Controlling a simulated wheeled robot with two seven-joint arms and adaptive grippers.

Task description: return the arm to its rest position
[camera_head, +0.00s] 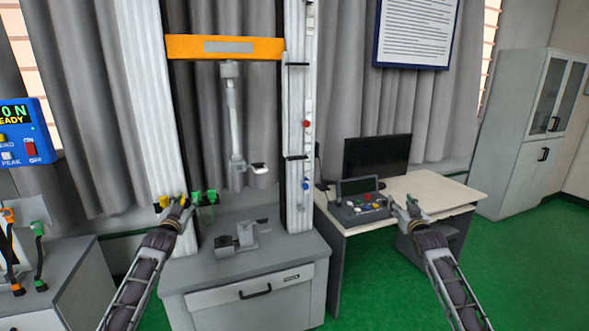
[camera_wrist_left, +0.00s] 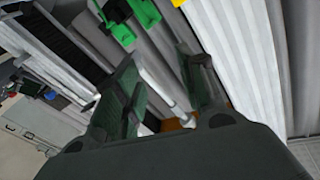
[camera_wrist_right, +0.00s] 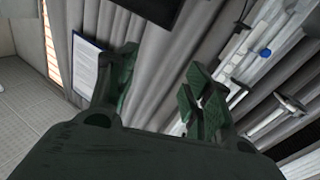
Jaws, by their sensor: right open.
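My left gripper (camera_head: 184,204) is raised in front of the left column of the drop tower. In the left wrist view its two fingers (camera_wrist_left: 165,95) stand apart with nothing between them. My right gripper (camera_head: 406,209) is raised in front of the white desk. In the right wrist view its fingers (camera_wrist_right: 158,95) are apart and empty. The drop tower has an orange crossbeam (camera_head: 190,47) and a hanging rod (camera_head: 235,115) above a grey base cabinet (camera_head: 240,305).
Green parts (camera_head: 207,197) and a yellow part (camera_head: 162,202) are close to my left gripper. A control box (camera_head: 360,212) and monitor (camera_head: 376,158) stand on the desk (camera_head: 425,190). A blue display unit (camera_head: 25,130) is at far left. Green floor (camera_head: 530,270) is free at right.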

